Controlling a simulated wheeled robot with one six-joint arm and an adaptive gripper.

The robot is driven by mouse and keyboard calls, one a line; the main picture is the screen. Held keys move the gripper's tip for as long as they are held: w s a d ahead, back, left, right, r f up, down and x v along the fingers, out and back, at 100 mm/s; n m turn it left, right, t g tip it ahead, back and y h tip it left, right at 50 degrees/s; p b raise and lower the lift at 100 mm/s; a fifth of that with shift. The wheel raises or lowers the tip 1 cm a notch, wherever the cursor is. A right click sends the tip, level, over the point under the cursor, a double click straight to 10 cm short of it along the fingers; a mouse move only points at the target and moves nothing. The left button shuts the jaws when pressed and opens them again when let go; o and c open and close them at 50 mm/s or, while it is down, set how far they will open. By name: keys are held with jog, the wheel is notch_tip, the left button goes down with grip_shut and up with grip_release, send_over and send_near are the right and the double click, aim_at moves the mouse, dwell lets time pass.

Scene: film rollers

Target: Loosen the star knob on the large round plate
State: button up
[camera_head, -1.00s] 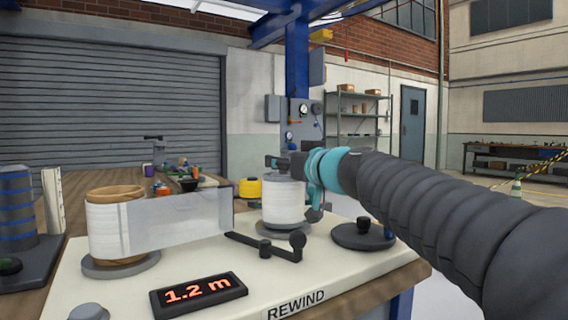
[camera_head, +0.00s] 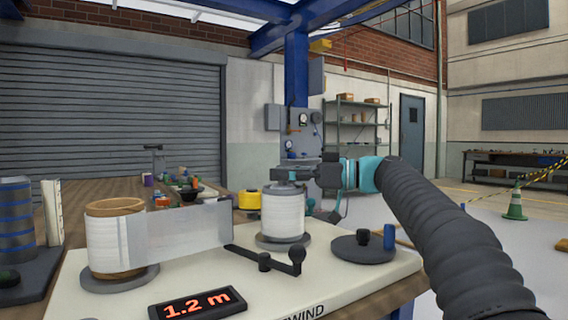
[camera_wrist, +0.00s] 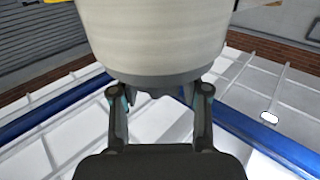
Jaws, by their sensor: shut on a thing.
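My gripper (camera_head: 290,173) reaches in from the right in the head view, over the top of the right-hand white film roll (camera_head: 283,217). In the wrist view the fingers (camera_wrist: 160,98) close in at the roll's grey rim plate (camera_wrist: 158,76), the picture being upside down with the ceiling low in it. They are shut on a small dark part, seemingly the star knob (camera_wrist: 155,93), mostly hidden by the rim and fingers. Its star shape cannot be made out. A low dark round disc (camera_head: 350,250) with a black post stands right of the roll, apart from my gripper.
A crank arm (camera_head: 270,260) and a display reading 1.2 m (camera_head: 197,305) lie in front. A yellow roll (camera_head: 249,199) is behind.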

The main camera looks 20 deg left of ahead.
jog(key=n+g+p, duration=0.1)
jog(key=g+p, duration=0.1)
jog(key=p, duration=0.1)
jog(key=n+g+h+p, duration=0.1)
jog(key=n+g+p, duration=0.1)
jog(key=g, duration=0.1)
jog(key=shift+w+r+p, duration=0.15)
jog(key=shift+r+p, duration=0.25)
jog(key=n+g+h+p, duration=0.1)
jog(key=g+p, duration=0.1)
jog(key=p, duration=0.1)
jog(key=shift+f+n+h, duration=0.1)
jog(key=shift+n+h, duration=0.2)
jog(key=shift+n, duration=0.1)
jog(key=shift+f+n+g+p, duration=0.15)
jog(key=shift+n+g+p, duration=0.15)
jog(key=shift+g+p, duration=0.3)
jog(key=shift+f+h, duration=0.1)
jog(key=shift+h, duration=0.2)
jog(key=o, duration=1.2)
jog(key=shift+a, duration=0.1)
jog(key=shift+c, duration=0.2)
jog(key=shift+f+b, duration=0.2)
jog(key=shift+b, duration=0.2)
